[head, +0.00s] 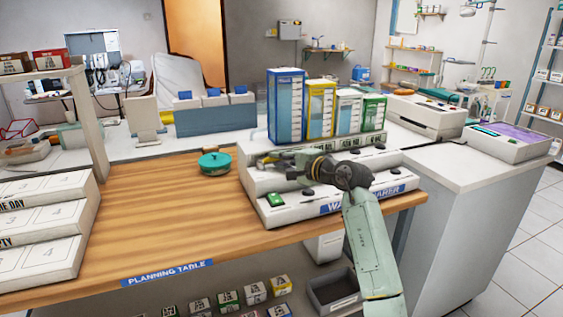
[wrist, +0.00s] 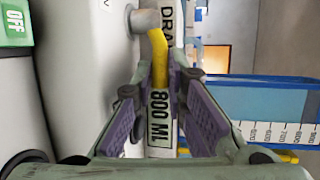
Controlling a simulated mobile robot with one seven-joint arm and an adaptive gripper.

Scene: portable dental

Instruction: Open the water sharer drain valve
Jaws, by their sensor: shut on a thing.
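The water sharer (head: 300,210) is a white stepped unit on the right of the wooden table, with its name on a blue front label. Blue, yellow, white and green-framed clear tanks stand on it. My gripper (head: 264,161) reaches in from the right at its left part, below the blue-framed tank (head: 286,105). In the wrist view a yellow valve lever (wrist: 159,55) hangs from a grey pivot (wrist: 145,20), beside the "DRAIN" lettering and an "800 ML" label (wrist: 159,115). The purple-padded fingers of my gripper (wrist: 160,84) are shut on the lever's lower end. Small details are hidden in the head view.
A green "OFF" switch (wrist: 14,25) is close on the left in the wrist view. A teal lidded pot (head: 215,164) stands left of the sharer on the planning table (head: 150,215). The table's middle is clear. White stepped trays (head: 45,225) stand at left.

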